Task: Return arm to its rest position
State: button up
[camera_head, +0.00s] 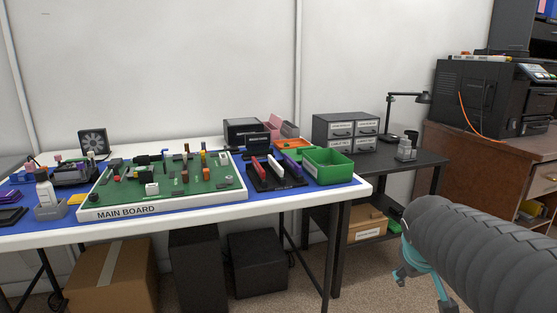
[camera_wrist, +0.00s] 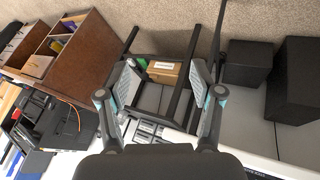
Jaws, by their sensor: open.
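My arm (camera_head: 490,258) reaches in from the lower right of the head view. My gripper (camera_head: 422,286), with teal parts, hangs at its end in front of the dark side table, apart from the work table. In the wrist view my gripper (camera_wrist: 164,72) has its two fingers spread wide with nothing held between them. The wrist view looks past the fingers, upside down, at the dark side table's legs and a cardboard box (camera_wrist: 163,70) on its lower shelf.
The white-edged work table (camera_head: 290,200) holds the main board (camera_head: 215,170), a green bin (camera_head: 333,166) and a tool rack. A dark side table (camera_head: 432,160) carries drawers (camera_head: 345,132) and a lamp. A brown desk (camera_head: 470,156) with a printer stands right. Carpet lies below.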

jog(key=s+a+f+m+y+p, duration=0.1)
jog(key=s+a+y, duration=0.2)
jog(key=s+a, duration=0.9)
jog(key=shift+s+f+y, duration=0.15)
jog(key=shift+s+y, duration=0.25)
jog(key=shift+s, duration=0.8)
